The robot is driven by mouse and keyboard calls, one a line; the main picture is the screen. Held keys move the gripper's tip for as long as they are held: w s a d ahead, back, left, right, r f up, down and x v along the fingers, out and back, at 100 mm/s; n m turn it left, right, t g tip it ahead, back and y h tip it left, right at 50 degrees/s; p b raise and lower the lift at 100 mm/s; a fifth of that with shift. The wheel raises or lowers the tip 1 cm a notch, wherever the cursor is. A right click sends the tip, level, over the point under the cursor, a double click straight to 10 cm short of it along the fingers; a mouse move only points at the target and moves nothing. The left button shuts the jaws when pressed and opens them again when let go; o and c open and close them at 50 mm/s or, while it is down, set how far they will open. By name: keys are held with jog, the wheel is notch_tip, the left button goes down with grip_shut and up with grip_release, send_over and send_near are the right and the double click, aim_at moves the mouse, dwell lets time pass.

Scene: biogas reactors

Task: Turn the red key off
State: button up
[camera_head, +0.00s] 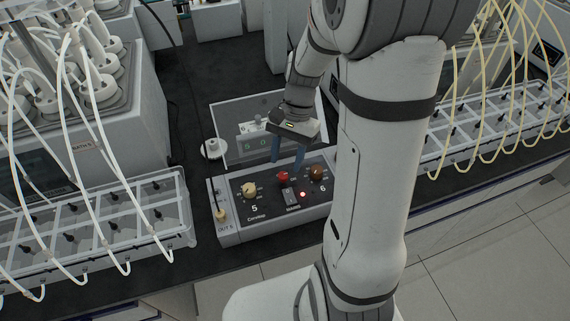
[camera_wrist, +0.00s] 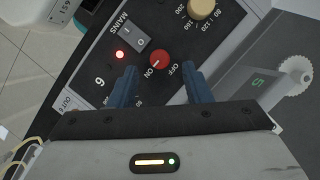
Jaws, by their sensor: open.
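The red key (camera_head: 283,175) is a round red knob on the dark sloped panel of the control box (camera_head: 230,226). In the wrist view the red key (camera_wrist: 159,58) sits between the labels ON and OFF, with a small pale mark on its face near the ON side. My gripper (camera_head: 288,152) is over the panel, pointing down at the key. In the wrist view my gripper (camera_wrist: 160,85) has its two blue fingers apart, one each side of the key's near edge. Nothing is between the fingertips, and I cannot tell whether they touch the key.
A grey mains switch (camera_wrist: 129,42) and a lit red lamp (camera_wrist: 120,54) sit close to the key. A cream knob (camera_head: 249,189) and a brown knob (camera_head: 317,173) flank it. Tube-filled clear trays (camera_head: 100,225) stand left and right of the box.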

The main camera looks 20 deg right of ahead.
aim_at(283, 174)
jog(key=shift+x, duration=1.7)
jog(key=c, duration=0.9)
grip_shut()
